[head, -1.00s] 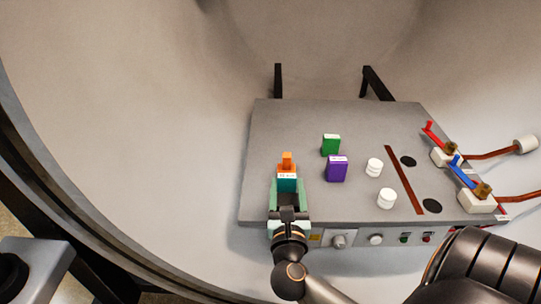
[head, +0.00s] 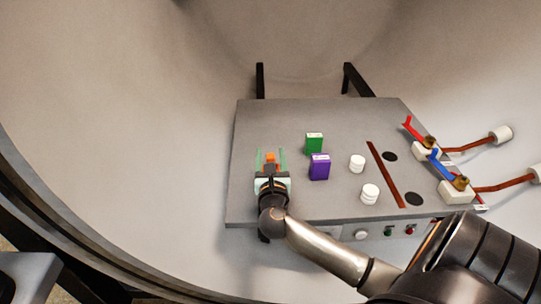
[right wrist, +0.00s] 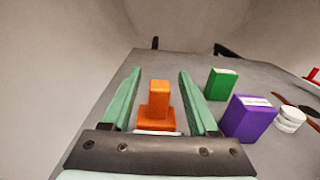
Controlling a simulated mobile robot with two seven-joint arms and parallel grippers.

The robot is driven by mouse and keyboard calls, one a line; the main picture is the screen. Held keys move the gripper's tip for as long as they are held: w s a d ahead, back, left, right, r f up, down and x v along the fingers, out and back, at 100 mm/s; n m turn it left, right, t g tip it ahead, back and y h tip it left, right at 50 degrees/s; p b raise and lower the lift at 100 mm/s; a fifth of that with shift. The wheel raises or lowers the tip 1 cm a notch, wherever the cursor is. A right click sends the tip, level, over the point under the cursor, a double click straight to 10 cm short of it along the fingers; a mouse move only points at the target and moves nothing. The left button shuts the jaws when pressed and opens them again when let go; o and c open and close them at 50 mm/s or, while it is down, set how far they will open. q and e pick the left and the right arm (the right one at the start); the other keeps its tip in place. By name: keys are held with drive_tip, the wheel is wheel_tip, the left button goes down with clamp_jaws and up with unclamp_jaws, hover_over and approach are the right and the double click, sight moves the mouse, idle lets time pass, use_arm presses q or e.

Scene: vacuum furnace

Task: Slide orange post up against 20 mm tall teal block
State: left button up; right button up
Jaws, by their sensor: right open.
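The orange post (head: 271,161), a narrow upright on a wider foot, stands on the grey plate near its left edge. My right gripper (head: 271,154) is open, with its pale green fingers on either side of the post. In the right wrist view the post (right wrist: 158,101) shows between the fingers, with a gap to each. A white strip (right wrist: 157,132) just in front of its foot looks like the labelled top of the teal block. The rest of that block is hidden by my gripper, so I cannot tell whether it touches the post. My left gripper is not in view.
A green block (head: 314,143) and a purple block (head: 319,167) stand right of the gripper. White round pieces (head: 357,163) lie further right, then a brown strip (head: 386,174) and red and blue levers (head: 440,168). The grey plate (head: 285,112) is clear behind the post.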

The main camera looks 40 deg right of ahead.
drive_tip(key=shift+c, duration=0.2)
clamp_jaws()
idle(1.1)
